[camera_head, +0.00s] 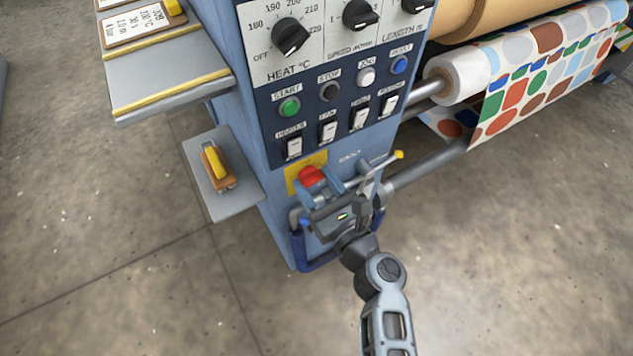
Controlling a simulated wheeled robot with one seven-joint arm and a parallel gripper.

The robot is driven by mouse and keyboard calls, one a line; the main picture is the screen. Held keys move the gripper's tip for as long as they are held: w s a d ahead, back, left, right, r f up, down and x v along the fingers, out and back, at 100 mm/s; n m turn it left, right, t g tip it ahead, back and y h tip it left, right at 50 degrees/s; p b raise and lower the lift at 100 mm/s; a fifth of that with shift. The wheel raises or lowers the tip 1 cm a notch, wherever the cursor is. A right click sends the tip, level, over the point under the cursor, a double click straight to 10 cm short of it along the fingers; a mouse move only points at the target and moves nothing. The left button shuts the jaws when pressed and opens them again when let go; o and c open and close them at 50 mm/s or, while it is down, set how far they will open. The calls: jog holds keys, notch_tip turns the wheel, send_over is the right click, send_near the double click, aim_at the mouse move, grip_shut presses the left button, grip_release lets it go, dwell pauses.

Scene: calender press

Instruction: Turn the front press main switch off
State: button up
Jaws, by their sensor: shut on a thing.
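The front press main switch (312,175) shows as a red knob on a yellow plate (292,181), low on the front of the blue press cabinet. My gripper (313,193) is at the knob, coming from below and to the right, and is shut on it. The gripper hides the lower part of the knob and plate. I cannot read which way the knob is turned.
Above are rocker switches (294,147), a green start button (289,107) and a heat dial (291,36). A yellow-tipped lever (397,155) juts out right of my gripper. A side shelf (221,197) holds a yellow-handled tool (215,163). A patterned roll (520,90) lies right.

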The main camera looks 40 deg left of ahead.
jog(key=shift+f+n+b, duration=0.1)
jog(key=shift+n+b, duration=0.2)
jog(key=n+b, duration=0.3)
jog(key=shift+f+n, duration=0.15)
jog(key=shift+n, duration=0.15)
jog(key=n+b, duration=0.2)
jog(key=n, duration=0.1)
jog(key=n+b, duration=0.5)
jog(key=n, duration=0.1)
jog(key=shift+s+a+f, duration=0.1)
jog(key=shift+s+f, duration=0.05)
jog(key=shift+s, duration=0.1)
jog(key=shift+n+b, duration=2)
jog(key=shift+n, duration=0.3)
jog(key=o, duration=1)
jog(key=shift+o, duration=0.2)
